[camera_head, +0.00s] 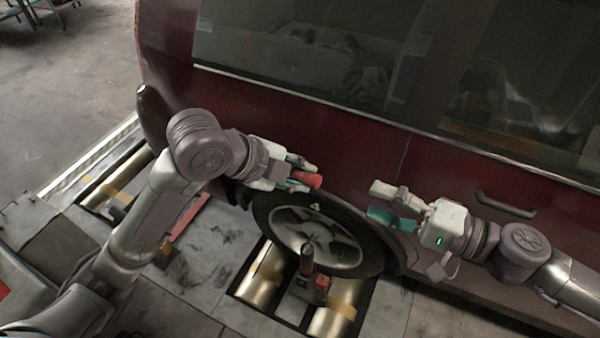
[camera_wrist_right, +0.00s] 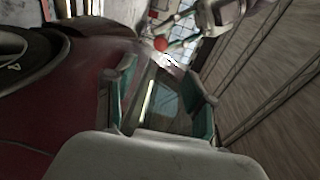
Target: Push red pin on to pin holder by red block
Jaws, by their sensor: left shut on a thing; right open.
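My left gripper (camera_head: 303,176) is shut on a short red pin (camera_head: 312,180), held in front of the vehicle's side above the wheel. The pin's red end also shows in the right wrist view (camera_wrist_right: 160,44). A red block (camera_head: 322,283) sits low among the rollers in front of the wheel. A dark upright post with a reddish-brown lower part (camera_head: 307,262) stands beside it, up and left of the block; I cannot tell whether this is the pin holder. My right gripper (camera_head: 380,203) is open and empty, to the right of the pin. Its teal finger pads show in the wrist view (camera_wrist_right: 165,100).
The dark red vehicle (camera_head: 300,125) fills the back, with its wheel (camera_head: 270,215) behind the rollers. Metallic rollers (camera_head: 333,322) lie in floor openings. A red strip (camera_head: 190,217) lies to the left.

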